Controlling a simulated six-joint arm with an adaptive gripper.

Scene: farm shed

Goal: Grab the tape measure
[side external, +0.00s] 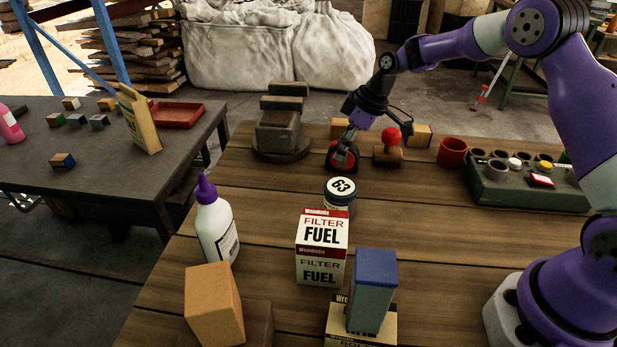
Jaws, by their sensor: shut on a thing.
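The tape measure (333,158) is a small, rounded, red and black thing on the wooden table, toward its back edge. My gripper (345,156) reaches down to it from above and is shut on it. The fingers cover part of its face. The tape measure looks to be at table height; I cannot tell whether it touches the wood.
A vise (279,128) stands to the left. A lidded jar (340,188), fuel filter box (322,245) and white bottle (214,225) stand nearer the camera.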

